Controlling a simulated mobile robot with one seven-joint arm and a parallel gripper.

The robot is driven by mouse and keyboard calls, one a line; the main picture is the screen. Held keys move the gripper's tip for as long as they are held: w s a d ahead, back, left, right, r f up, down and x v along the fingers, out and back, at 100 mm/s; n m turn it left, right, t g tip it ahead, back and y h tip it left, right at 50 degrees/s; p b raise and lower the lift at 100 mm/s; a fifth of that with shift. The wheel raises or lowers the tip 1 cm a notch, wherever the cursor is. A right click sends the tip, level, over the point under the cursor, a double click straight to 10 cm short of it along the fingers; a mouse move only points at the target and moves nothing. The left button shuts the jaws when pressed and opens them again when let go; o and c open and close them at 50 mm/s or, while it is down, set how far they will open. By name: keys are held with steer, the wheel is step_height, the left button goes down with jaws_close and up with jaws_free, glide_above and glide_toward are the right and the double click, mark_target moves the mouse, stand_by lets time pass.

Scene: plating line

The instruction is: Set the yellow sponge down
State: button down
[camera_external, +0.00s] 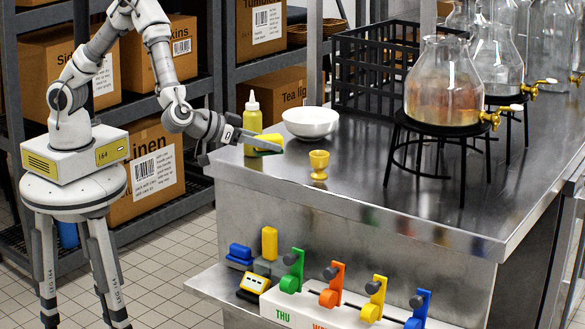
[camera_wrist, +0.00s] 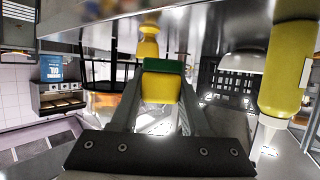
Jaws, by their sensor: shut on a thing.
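The yellow sponge (camera_external: 268,138) is between the fingers of my gripper (camera_external: 258,145), above the near left corner of the steel counter (camera_external: 345,180). In the wrist view the sponge (camera_wrist: 159,88) shows yellow with a green layer, gripped between both fingers (camera_wrist: 160,78). My gripper is shut on it. In the external view the fingers hide part of the sponge. I cannot tell exactly how far it is above the counter.
A yellow egg cup (camera_external: 319,165) stands right of my gripper. A white bowl (camera_external: 311,122) and a yellow squeeze bottle (camera_external: 252,122) stand close behind. A black crate (camera_external: 370,75) and glass dispensers (camera_external: 444,85) on stands are farther back. The counter's front right is clear.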

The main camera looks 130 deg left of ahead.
step_height(320, 180, up, 4)
steer(key=s+a+n+g+y+p, duration=0.1)
steer(key=a+n+g, duration=0.1)
steer(key=b, duration=0.1)
glide_above(298, 160)
steer(key=shift+n+g, duration=0.3)
steer(key=shift+g, duration=0.1)
step_height(298, 160, down, 6)
steer(key=shift+w+d+f, duration=0.1)
steer(key=shift+d+f, duration=0.05)
steer(key=shift+f+b, duration=0.55)
steer(key=shift+f, duration=1.45)
steer(key=shift+f, duration=0.2)
steer(key=shift+c, duration=2)
jaws_free()
steer(key=shift+r, duration=0.15)
